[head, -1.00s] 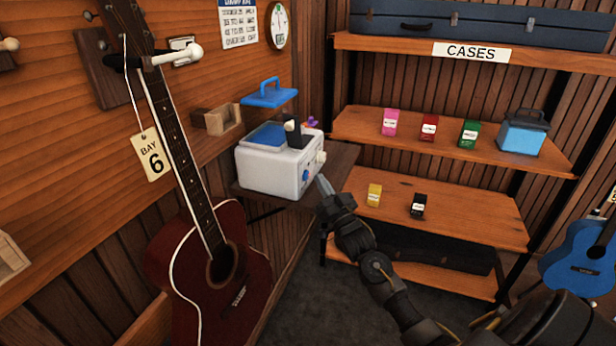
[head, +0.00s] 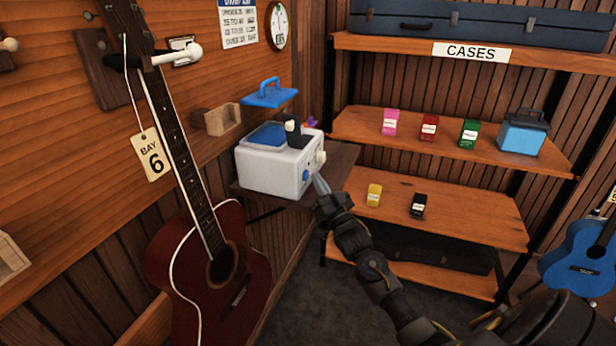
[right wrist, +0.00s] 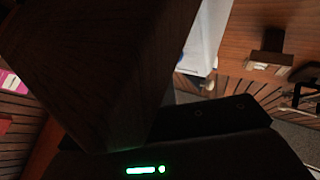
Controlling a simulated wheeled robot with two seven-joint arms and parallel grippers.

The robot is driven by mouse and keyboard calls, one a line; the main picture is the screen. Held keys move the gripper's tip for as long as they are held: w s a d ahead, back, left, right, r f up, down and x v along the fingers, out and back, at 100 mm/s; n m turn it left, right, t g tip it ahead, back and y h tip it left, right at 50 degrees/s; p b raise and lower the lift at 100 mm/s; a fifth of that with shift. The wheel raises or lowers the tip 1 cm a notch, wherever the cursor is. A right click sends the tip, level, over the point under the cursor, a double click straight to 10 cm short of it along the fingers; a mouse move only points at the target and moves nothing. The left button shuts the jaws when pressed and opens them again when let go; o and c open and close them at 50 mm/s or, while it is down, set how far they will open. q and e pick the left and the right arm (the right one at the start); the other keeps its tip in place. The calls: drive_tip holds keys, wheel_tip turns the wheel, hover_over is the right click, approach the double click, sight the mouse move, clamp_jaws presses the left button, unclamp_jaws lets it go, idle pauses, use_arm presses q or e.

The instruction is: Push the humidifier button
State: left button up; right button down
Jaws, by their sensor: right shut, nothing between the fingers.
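The humidifier is a white box (head: 268,172) with a blue top panel, on a small wooden wall shelf left of centre in the head view. A round blue button (head: 306,176) and a pale knob (head: 320,158) show on its right-hand face. My right gripper (head: 320,184) is shut and empty, its pale fingertips just right of the blue button. I cannot tell whether they touch it. In the right wrist view a white surface (right wrist: 203,40), probably the humidifier's side, shows past a dark wooden block; the button is not visible there. My left gripper is out of view.
The wooden shelf (head: 340,165) under the humidifier runs close to my right gripper. A dark red guitar (head: 205,270) hangs at front left. A rack (head: 440,210) with small boxes stands behind.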

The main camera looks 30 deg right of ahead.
drive_tip(key=shift+w+a, duration=0.35)
idle(0.6)
drive_tip(key=shift+w+a, duration=0.1)
drive_tip(key=shift+a, duration=0.1)
idle(0.3)
drive_tip(key=shift+f, duration=0.1)
drive_tip(key=shift+s+d+f, duration=0.2)
drive_tip(key=shift+s+d, duration=0.1)
drive_tip(key=shift+s, duration=0.2)
drive_tip(key=shift+s+d, duration=0.2)
drive_tip(key=shift+d, duration=0.2)
